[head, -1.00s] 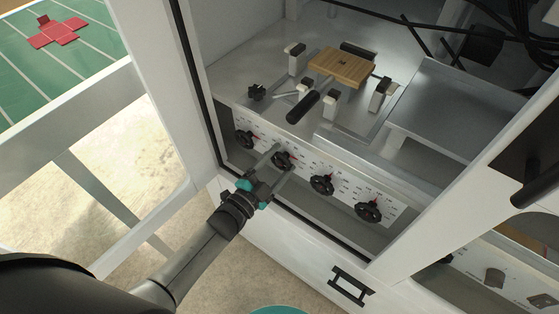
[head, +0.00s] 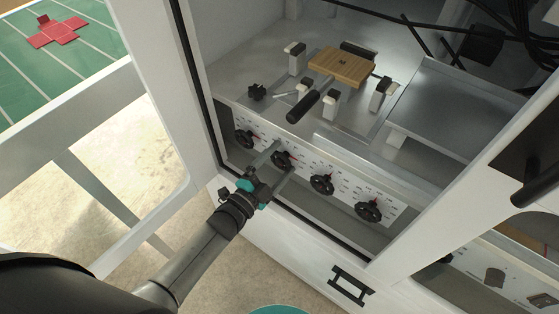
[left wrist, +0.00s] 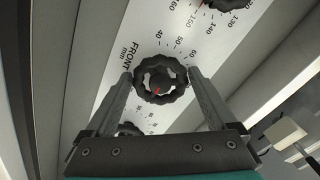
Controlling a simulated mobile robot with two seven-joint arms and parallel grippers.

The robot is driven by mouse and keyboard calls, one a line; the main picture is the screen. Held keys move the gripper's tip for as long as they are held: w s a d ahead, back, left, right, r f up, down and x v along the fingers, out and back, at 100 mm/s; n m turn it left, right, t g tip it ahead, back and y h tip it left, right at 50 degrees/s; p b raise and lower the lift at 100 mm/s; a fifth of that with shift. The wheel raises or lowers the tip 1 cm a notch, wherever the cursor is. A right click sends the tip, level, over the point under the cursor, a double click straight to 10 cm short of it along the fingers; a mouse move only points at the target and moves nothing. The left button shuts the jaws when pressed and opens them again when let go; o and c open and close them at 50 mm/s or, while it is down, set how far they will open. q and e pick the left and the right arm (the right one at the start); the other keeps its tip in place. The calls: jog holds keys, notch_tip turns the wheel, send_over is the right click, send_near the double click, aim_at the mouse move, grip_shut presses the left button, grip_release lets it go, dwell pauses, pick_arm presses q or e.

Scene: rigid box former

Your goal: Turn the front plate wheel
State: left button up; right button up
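The front plate wheel (left wrist: 160,79) is a black, lobed hand wheel with a red mark, beside a scale lettered FRONT mm in the left wrist view. In the head view it is the second wheel from the left (head: 281,159) on the white scale panel (head: 303,164). My left gripper (left wrist: 161,74) has one finger on each side of the wheel, and both fingertips appear to touch its rim. It also shows in the head view (head: 281,159), reaching up from the lower left. My right gripper is not in view.
Similar black wheels sit to the left (head: 244,139) and right (head: 322,184) on the panel. Above is a machine bed with a wooden block (head: 342,67) among clamps. A white frame post (head: 160,90) stands left of the opening. A drawer handle (head: 350,286) is below.

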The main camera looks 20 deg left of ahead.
pick_arm(q)
jog(key=shift+o, duration=0.5)
jog(key=shift+s+a, duration=0.1)
jog(key=shift+s, duration=0.15)
jog(key=p+v, duration=0.2)
jog(key=v, duration=1.2)
jog(key=shift+s+a+p, duration=0.15)
jog(key=shift+s+p, duration=0.15)
jog(key=shift+p, duration=0.05)
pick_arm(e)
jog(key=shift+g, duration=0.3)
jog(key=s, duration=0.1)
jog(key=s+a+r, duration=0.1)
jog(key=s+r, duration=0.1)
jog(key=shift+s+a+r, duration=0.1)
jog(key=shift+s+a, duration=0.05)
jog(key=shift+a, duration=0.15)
